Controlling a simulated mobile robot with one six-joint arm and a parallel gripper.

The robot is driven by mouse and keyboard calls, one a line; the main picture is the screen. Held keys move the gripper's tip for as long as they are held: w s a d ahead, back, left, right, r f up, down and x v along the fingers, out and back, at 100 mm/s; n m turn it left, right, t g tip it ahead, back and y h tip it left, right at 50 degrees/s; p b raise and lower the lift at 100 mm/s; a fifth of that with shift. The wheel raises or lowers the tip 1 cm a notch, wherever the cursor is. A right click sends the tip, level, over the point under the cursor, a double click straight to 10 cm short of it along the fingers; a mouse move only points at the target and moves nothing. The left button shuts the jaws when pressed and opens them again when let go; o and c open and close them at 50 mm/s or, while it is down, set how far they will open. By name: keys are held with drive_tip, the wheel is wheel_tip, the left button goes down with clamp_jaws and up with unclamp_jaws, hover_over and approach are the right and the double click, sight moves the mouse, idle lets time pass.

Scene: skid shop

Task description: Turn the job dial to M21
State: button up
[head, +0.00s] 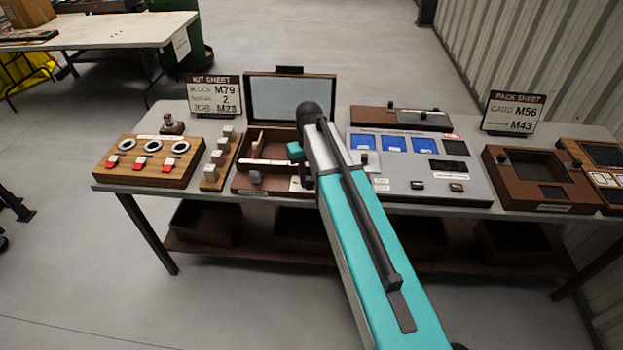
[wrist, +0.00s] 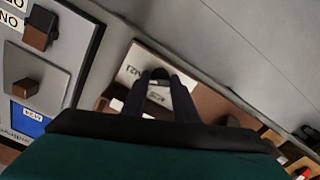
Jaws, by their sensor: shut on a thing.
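My gripper (wrist: 161,80) points down at a brown panel with white label plates, in the wrist view. One plate (wrist: 131,74) seems to read M21. The dark fingers are shut on a small dark knob, which I take to be the job dial (wrist: 159,76); they hide most of it, so its pointer setting cannot be read. In the head view my arm reaches over the front right of an open brown case (head: 262,190), and covers the dial. The fingertips are hidden there.
A grey panel with blue windows (head: 425,172) stands right of my arm. A wooden switch board (head: 150,161) is at the left. The kit sheet (head: 214,95) reads JOB M23; the pack sheet (head: 513,112) stands at right. Brown trays (head: 541,178) fill the right end.

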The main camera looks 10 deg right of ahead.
sight(309, 182)
idle(0.3)
drive_tip(key=o, duration=1.1)
drive_tip(key=shift+c, duration=0.2)
drive_tip(key=shift+r, duration=0.1)
wheel_tip(309, 182, up, 14)
drive_tip(key=b, duration=0.3)
drive_tip(key=shift+s+f, duration=0.1)
drive_tip(key=shift+f, duration=0.15)
idle(0.4)
